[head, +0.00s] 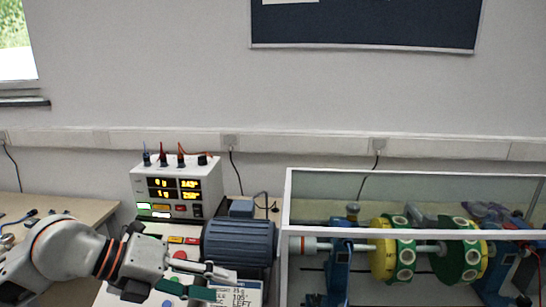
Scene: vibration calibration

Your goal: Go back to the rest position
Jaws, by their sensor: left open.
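My left arm comes in from the lower left, and its gripper (212,283) is in front of the control panel and the motor. The gripper is open, and I see nothing held between its fingers. It hides part of the panel (183,240) with its coloured buttons. A white display unit (211,180) with lit yellow readouts stands behind the panel. My right gripper is not in view.
A dark blue motor (240,242) sits right of my gripper. A clear-walled enclosure (288,200) at the right holds a shaft with yellow and green discs (458,262). A label card (246,291) lies below the motor. A bench (75,207) with small items is at the left.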

